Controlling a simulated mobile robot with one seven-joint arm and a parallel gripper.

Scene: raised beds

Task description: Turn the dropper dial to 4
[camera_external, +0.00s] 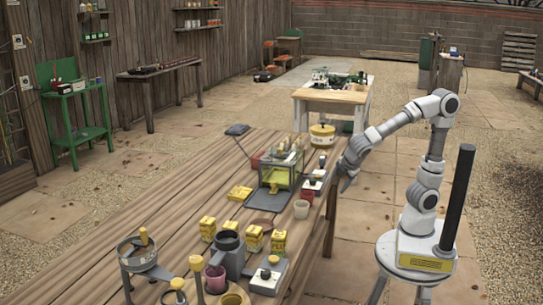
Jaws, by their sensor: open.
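My gripper (346,178) hangs open and empty at the end of my arm, over the right edge of the long wooden table. A small grey box with a dark knob (313,183) sits on the table just left of it, beside a clear-walled apparatus (281,169) with a green-yellow base. A second grey box with a dark knob (267,276) sits at the near end of the table. Which knob is the dropper dial, its numbers and its setting are too small to tell. My gripper appears apart from both knobs.
A yellow pot (322,135) stands farther back.

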